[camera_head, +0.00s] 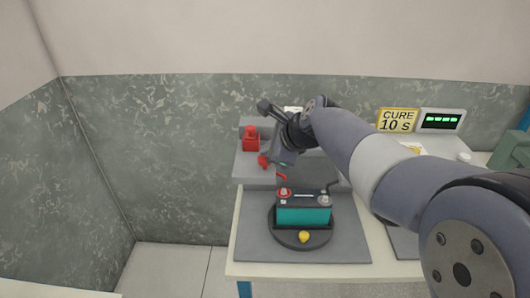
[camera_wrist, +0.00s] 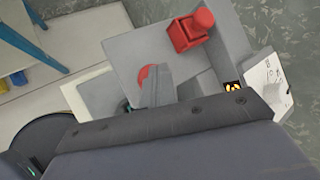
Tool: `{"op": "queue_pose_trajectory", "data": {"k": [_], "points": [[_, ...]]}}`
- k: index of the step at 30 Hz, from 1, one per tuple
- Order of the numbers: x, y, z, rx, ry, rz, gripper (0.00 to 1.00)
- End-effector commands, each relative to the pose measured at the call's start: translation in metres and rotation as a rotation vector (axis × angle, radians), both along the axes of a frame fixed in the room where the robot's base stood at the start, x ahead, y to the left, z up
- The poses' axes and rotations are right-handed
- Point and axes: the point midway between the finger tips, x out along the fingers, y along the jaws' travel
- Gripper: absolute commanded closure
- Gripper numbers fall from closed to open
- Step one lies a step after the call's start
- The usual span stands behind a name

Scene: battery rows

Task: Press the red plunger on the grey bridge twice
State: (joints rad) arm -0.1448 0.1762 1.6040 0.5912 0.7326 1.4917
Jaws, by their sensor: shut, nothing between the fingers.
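The grey bridge (camera_head: 246,172) stands behind the battery as a raised grey block; its pale top (camera_wrist: 138,42) also shows in the wrist view. A round red part (camera_head: 263,161), which looks like the plunger, is on it, partly covered by my gripper (camera_head: 276,164). In the wrist view the red disc (camera_wrist: 147,74) shows just beside the tip of my shut, empty gripper (camera_wrist: 157,70). I cannot tell whether they touch or how far the plunger is pressed.
A red block with a knob (camera_head: 251,142) stands at the bridge's back left. A teal battery (camera_head: 303,217) sits on a dark turntable (camera_head: 288,241) in front. A yellow "CURE 10 S" sign (camera_head: 397,120) and a green-lit display (camera_head: 441,121) stand at the back right.

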Motion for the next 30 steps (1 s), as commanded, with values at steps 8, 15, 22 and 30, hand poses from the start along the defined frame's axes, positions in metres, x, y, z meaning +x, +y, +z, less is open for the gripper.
{"op": "queue_pose_trajectory", "data": {"k": [8, 15, 22, 30], "points": [[0.000, 0.000, 0.014, 0.000, 0.000, 0.000, 1.00], [0.000, 0.000, 0.014, 0.001, -0.001, 0.000, 1.00], [0.000, 0.000, 0.027, 0.001, -0.001, 0.000, 1.00], [0.000, 0.000, 0.055, 0.001, -0.001, 0.000, 1.00]]}}
